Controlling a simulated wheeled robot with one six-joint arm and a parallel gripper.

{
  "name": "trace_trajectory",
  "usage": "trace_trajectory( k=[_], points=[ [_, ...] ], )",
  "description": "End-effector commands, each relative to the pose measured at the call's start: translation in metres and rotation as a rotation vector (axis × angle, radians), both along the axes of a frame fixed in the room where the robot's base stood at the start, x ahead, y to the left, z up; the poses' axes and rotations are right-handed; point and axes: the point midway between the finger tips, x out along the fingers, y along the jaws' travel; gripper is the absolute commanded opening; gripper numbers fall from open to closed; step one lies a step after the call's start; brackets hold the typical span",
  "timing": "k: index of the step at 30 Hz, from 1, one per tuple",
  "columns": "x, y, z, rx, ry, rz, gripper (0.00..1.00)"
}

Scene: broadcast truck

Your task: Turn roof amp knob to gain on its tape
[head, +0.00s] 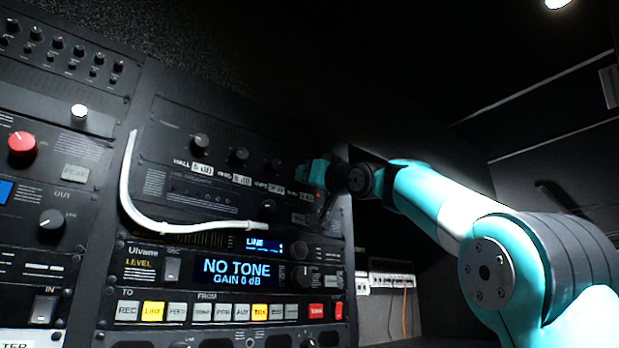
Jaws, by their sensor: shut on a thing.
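A black panel in the rack carries a row of dark knobs with white tape labels. The first tape (192,167) reads HALL 5 dB; the others are small and hard to read. Three knobs show: the left one (200,143), the middle one (238,156) and a third (276,165). My gripper (312,180) is at the right end of the row, shut on what appears to be the roof amp knob. My gripper hides that knob and its pointer. The tape below it (300,194) is partly covered and its gain figure cannot be read.
A white cable (128,185) loops across the panel's left and bottom. A blue display (237,272) below reads NO TONE, GAIN 0 dB. Lit buttons (153,311) sit under it. Dark open room lies right of the rack.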

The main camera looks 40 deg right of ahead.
Motion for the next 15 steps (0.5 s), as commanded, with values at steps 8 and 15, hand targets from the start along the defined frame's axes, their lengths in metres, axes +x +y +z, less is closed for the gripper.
trace_trajectory(
  k=[8, 15],
  points=[
    [0.0002, -0.0002, -0.0001, -0.019, 0.001, 0.000, 0.07],
    [0.0001, -0.0001, -0.0001, -0.018, 0.000, -0.001, 0.33]
  ],
)
